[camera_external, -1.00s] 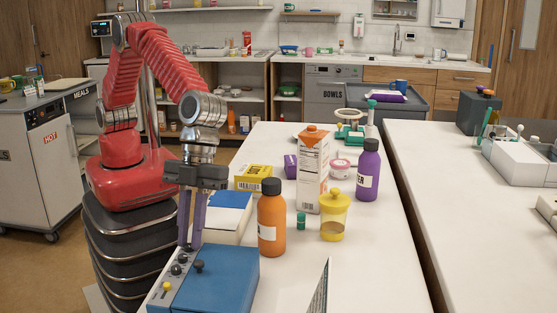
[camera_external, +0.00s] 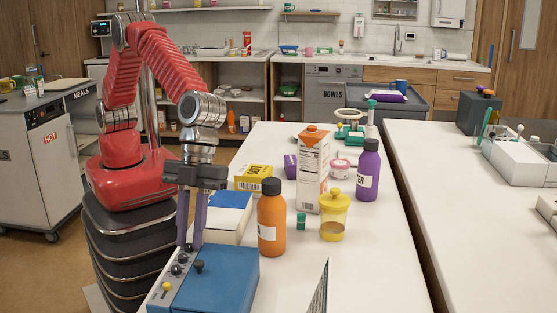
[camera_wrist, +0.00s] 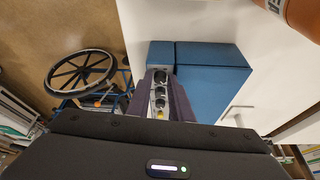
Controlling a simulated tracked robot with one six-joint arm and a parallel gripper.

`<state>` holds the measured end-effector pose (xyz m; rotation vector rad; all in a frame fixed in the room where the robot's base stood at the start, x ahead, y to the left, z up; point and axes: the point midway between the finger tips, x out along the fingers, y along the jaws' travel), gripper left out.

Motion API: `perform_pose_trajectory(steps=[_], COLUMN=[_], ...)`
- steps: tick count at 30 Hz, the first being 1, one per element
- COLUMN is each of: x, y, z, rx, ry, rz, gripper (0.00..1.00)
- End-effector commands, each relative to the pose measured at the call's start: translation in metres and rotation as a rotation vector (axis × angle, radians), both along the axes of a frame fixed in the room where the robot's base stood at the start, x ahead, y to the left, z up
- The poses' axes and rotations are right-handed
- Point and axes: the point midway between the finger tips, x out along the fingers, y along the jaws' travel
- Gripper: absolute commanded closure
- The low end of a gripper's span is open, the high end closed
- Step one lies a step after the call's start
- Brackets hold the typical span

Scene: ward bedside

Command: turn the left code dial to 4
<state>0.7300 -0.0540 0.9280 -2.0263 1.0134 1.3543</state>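The blue box (camera_external: 219,277) with a grey control panel lies at the near end of the white table. Its panel carries a row of dark dials, including one dial (camera_external: 183,257) near the fingers and another dial (camera_external: 176,269) nearer the camera, plus a yellow knob (camera_external: 166,286). The digits are too small to read, and I cannot tell which dial is the left one. My gripper (camera_external: 189,246) points down at the panel's far end, fingers apart. In the wrist view the panel's dials (camera_wrist: 160,91) show between my purple fingers (camera_wrist: 161,98). Contact with a dial cannot be made out.
An orange bottle (camera_external: 271,222) stands close right of the box, with a yellow-lidded jar (camera_external: 334,219) and a carton (camera_external: 312,172) beyond. A blue-and-white box (camera_external: 231,206) lies behind the fingers. A thin upright panel (camera_external: 319,292) stands at the near edge.

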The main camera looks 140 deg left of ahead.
Motion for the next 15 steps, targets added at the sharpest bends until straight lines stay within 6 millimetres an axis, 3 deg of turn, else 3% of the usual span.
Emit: perform_pose_trajectory(steps=[15], x=[-0.0025], y=[-0.0012], z=[0.0008], rx=[0.002], ry=[-0.002], rz=[0.264], gripper=[0.77])
